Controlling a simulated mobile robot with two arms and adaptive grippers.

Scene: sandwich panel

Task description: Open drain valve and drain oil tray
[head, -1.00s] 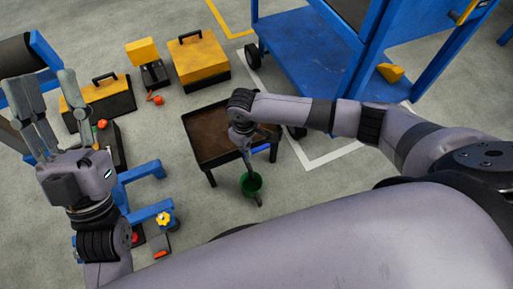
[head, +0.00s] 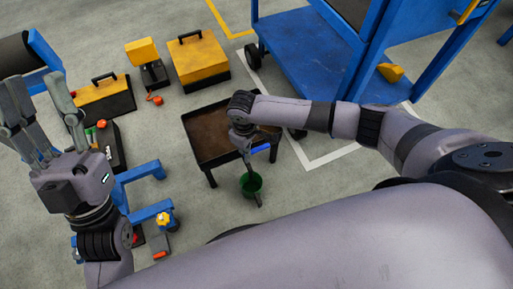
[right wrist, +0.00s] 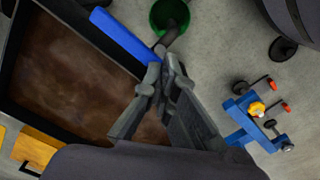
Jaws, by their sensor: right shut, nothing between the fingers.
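The oil tray (head: 207,128) is a black-rimmed tray on legs with brown oil or residue inside. It fills the left of the right wrist view (right wrist: 75,75). A blue valve lever (right wrist: 122,37) runs along the tray's outer edge; part of it shows in the head view (head: 262,150). A dark drain spout (right wrist: 170,34) lies over a green bucket (head: 251,184). My right gripper (right wrist: 165,63) is shut and empty, its tips close to the lever and spout; contact cannot be told. My left gripper (head: 34,84) is open and empty, away from the tray.
Yellow toolboxes (head: 201,58) stand behind the tray. A blue cart (head: 305,50) stands at the back right. A blue stand (head: 145,173) and a yellow-knobbed part (head: 164,219) sit left of the bucket.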

